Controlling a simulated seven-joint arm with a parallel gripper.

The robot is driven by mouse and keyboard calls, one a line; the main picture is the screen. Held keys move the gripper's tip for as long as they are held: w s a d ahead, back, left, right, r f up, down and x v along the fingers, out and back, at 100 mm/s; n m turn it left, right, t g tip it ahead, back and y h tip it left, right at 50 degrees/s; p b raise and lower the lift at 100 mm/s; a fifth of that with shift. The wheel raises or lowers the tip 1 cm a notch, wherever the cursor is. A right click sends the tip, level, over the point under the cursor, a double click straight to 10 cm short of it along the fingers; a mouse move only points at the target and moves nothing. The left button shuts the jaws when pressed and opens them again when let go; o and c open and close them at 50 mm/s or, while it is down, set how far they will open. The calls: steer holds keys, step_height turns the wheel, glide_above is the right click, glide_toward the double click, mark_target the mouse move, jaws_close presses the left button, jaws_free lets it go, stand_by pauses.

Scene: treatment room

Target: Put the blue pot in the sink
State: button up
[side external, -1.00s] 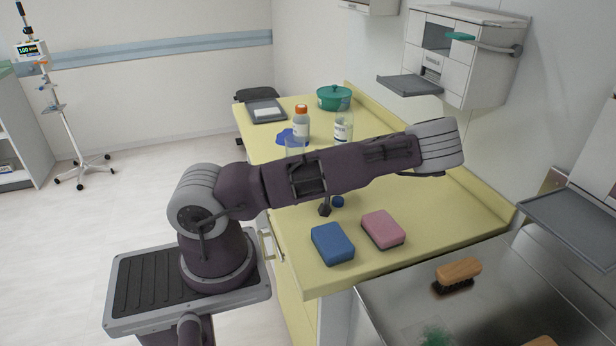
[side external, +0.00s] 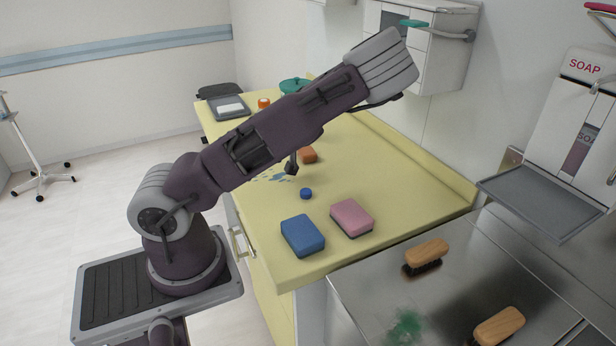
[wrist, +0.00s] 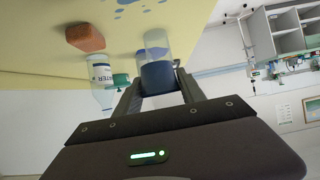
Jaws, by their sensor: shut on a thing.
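My gripper (wrist: 160,90) is shut on a clear, cup-like vessel with dark blue in it, which I take as the blue pot (wrist: 156,72). It sits between the two fingers in the wrist view. In the side view only a dark finger part of my gripper (side external: 291,165) shows below the arm, and the pot is hidden behind the arm. A steel surface (side external: 455,285) fills the lower right; I cannot tell how deep it is or whether it is the sink's basin.
Blue spots, a blue cap (side external: 306,194), blue sponge (side external: 303,235), pink sponge (side external: 351,217) and brown block (side external: 308,155) lie on the yellow counter (side external: 400,185). Two brushes (side external: 426,254) lie on the steel. A grey tray (side external: 545,205) juts out above it. A water bottle (wrist: 102,75) stands behind.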

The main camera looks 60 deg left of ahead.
steer(key=w+d+r+m+t+h, duration=0.25)
steer(key=w+d+m+t, duration=0.35)
steer(key=w+d, duration=0.35)
steer(key=w+d+r+m+t+h, duration=0.1)
steer(key=w+d+m+t+h, duration=0.35)
steer(key=w+d+m, duration=0.5)
steer(key=w+d+r+m+t+h, duration=0.1)
steer(key=d+r+h, duration=0.25)
steer(key=d, duration=0.25)
steer(key=d+r+m+t+h, duration=0.1)
steer(key=d+r+m+h, duration=0.1)
steer(key=d+r, duration=0.3)
steer(key=s+d+f+m+h, duration=0.1)
steer(key=s+f+m+h, duration=0.1)
steer(key=s, duration=0.4)
steer(key=shift+s+f+m+g+h, duration=0.35)
steer(key=shift+s+m+g+h, duration=0.1)
steer(key=shift+h, duration=0.2)
steer(key=shift+w, duration=0.1)
steer(key=m+g+h, duration=0.7)
steer(key=m+h, duration=0.1)
steer(key=m, duration=0.2)
glide_above(444, 305)
step_height(444, 305, down, 7)
step_height(444, 305, down, 10)
steer(key=shift+r, duration=0.1)
